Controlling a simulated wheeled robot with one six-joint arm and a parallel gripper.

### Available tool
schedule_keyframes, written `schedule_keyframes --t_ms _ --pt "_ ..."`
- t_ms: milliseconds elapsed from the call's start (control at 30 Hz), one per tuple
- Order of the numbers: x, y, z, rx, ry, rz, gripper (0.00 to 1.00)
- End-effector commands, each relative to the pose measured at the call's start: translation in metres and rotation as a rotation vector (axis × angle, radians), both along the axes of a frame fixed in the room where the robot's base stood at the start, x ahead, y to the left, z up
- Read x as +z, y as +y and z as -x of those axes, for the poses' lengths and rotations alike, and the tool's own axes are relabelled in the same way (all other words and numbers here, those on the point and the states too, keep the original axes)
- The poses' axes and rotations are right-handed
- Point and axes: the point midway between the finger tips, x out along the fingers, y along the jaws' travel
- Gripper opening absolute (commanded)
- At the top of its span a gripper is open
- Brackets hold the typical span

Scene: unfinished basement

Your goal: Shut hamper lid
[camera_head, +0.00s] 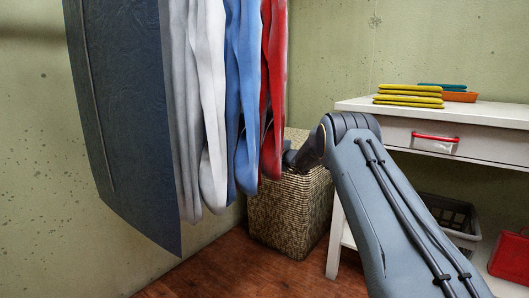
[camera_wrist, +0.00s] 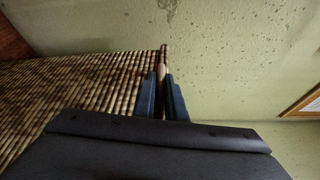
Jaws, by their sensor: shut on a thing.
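The woven hamper (camera_head: 288,215) stands on the floor by the back wall, left of the white table. Hanging clothes and my arm cover much of its top, so the lid's angle is hard to tell in the head view. In the wrist view the woven lid (camera_wrist: 85,85) fills the left side, with its thin edge running between my two fingers. My gripper (camera_wrist: 162,98) is shut on that edge. In the head view my wrist reaches the hamper's top, and the fingertips are hidden behind the clothes.
Grey, white, blue and red garments (camera_head: 245,95) and a dark panel (camera_head: 125,110) hang close in front of the hamper. The white table (camera_head: 490,112) holds folded cloths (camera_head: 410,95). A grey basket (camera_head: 450,215) and red bin (camera_head: 510,257) sit below.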

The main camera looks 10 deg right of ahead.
Motion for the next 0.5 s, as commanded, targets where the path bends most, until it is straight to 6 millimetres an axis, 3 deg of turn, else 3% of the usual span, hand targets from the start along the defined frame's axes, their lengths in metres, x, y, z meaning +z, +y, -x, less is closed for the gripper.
schedule_keyframes --t_ms 33,233,267,300,500 --pt "-0.0104 -0.0035 0.0007 -0.006 0.015 0.001 0.00" --pt "-0.0125 -0.0082 0.0010 -0.011 0.018 0.002 0.00" --pt "-0.0128 -0.0086 0.0010 -0.011 0.018 0.002 0.16" --pt "-0.0130 -0.0086 0.0010 -0.011 0.018 0.002 0.18" --pt "-0.0108 -0.0033 0.0009 -0.006 0.015 0.001 0.18"
